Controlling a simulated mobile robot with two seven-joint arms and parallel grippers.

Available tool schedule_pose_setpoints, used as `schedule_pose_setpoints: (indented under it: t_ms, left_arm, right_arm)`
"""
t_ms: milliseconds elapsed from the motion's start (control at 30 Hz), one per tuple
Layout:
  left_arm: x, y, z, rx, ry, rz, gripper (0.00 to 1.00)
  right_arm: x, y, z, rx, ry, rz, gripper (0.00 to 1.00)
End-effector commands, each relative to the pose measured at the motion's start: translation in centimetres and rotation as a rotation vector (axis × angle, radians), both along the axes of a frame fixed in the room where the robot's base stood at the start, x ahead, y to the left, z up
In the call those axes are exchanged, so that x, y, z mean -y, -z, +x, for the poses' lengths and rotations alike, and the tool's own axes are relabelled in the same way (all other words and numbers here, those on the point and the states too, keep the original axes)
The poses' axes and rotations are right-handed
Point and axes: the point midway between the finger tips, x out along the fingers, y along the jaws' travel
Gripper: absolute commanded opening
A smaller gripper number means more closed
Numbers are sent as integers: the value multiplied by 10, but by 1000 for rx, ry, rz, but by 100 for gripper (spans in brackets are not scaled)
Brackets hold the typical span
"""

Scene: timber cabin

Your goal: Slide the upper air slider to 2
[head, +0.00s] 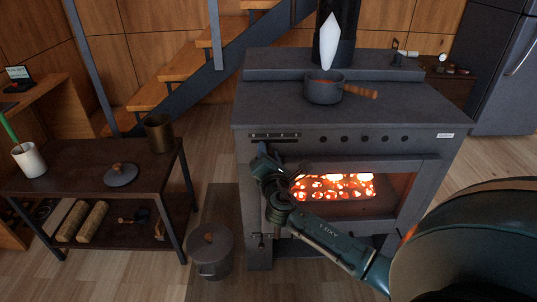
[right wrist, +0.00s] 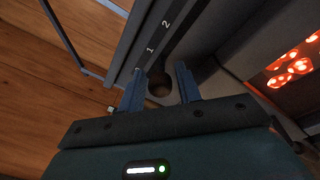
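The stove (head: 350,110) is dark grey, with the upper air slider's scale (head: 275,136) at the left of its front, under the top plate. In the right wrist view the slider's dark strip (right wrist: 172,42) carries the marks 1 and 2. My right gripper (head: 262,150) is at the stove's front left, just below the scale. In the right wrist view its open fingers (right wrist: 160,90) stand on either side of the knob, with visible gaps. My left gripper is not in view.
Embers glow behind the stove's window (head: 335,187). A saucepan (head: 323,90) stands on the stove top. A lidded pot (head: 210,248) is on the floor, left of the stove. A low table (head: 80,160) with a lid and cups stands further left.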

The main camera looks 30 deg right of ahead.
Motion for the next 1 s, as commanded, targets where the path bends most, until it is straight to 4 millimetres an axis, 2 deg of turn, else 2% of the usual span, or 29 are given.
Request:
schedule_pose_setpoints:
  t_ms: [67, 400, 733, 1000]
  left_arm:
    - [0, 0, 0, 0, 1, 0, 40]
    - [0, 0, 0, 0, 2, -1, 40]
    - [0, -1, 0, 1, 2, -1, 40]
    - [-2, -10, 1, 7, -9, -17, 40]
  right_arm:
    - [0, 0, 0, 0, 0, 0, 27]
    - [0, 0, 0, 0, 0, 0, 0]
    - [3, 0, -2, 0, 0, -1, 0]
    - [34, 0, -21, -2, 1, -2, 0]
